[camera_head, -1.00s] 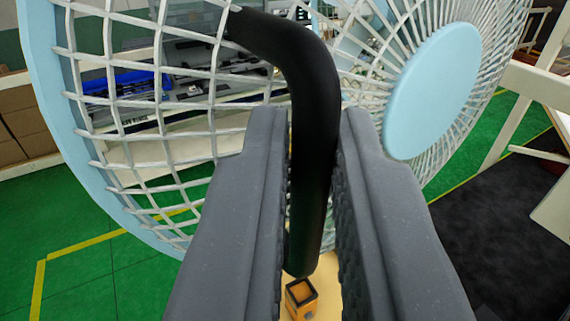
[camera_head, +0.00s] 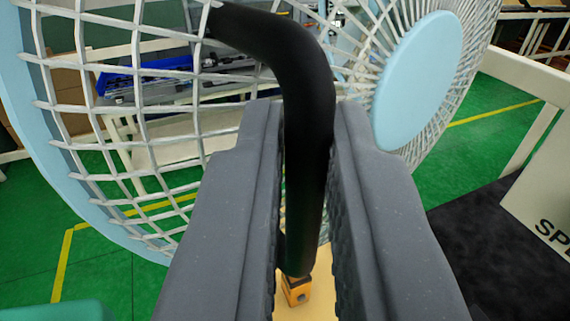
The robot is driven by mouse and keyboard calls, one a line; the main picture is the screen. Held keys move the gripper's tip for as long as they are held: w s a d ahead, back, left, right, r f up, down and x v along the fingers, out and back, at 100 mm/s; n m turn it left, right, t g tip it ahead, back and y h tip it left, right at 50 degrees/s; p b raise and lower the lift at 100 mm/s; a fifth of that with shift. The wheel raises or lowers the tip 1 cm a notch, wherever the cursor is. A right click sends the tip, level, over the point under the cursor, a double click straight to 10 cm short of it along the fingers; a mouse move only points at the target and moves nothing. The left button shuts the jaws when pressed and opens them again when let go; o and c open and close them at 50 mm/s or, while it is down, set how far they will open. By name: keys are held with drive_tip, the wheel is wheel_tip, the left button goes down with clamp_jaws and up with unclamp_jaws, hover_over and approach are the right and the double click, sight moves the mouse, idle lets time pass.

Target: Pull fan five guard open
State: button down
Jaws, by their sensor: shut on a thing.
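My gripper (camera_head: 305,200) has its two grey fingers on either side of a black bent handle (camera_head: 306,100) and is shut on it. The handle's upper end curves left to the wire mesh of the fan guard (camera_head: 165,90). The guard has a light blue rim at the left. Behind the handle to the right is another round part of the fan with white radial wires and a light blue hub disc (camera_head: 418,80). The handle's lower end shows between the fingers, above a small orange block (camera_head: 296,290). The fingers hide part of the mesh.
The floor is green with yellow lines (camera_head: 66,260). A blue bin (camera_head: 150,75) and shelving show behind the mesh. A dark mat (camera_head: 480,250) and a pale panel with black letters (camera_head: 545,200) are at right. A green-teal edge shows at lower left.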

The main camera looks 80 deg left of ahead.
drive_tip(key=shift+w+a+f, duration=0.1)
drive_tip(key=shift+w+a, duration=0.05)
drive_tip(key=shift+a, duration=0.05)
drive_tip(key=c, duration=1.9)
unclamp_jaws()
drive_tip(key=o, duration=0.4)
drive_tip(key=shift+w+a+f, duration=0.1)
drive_tip(key=shift+w+a, duration=0.1)
drive_tip(key=shift+w, duration=0.1)
drive_tip(key=shift+d, duration=0.1)
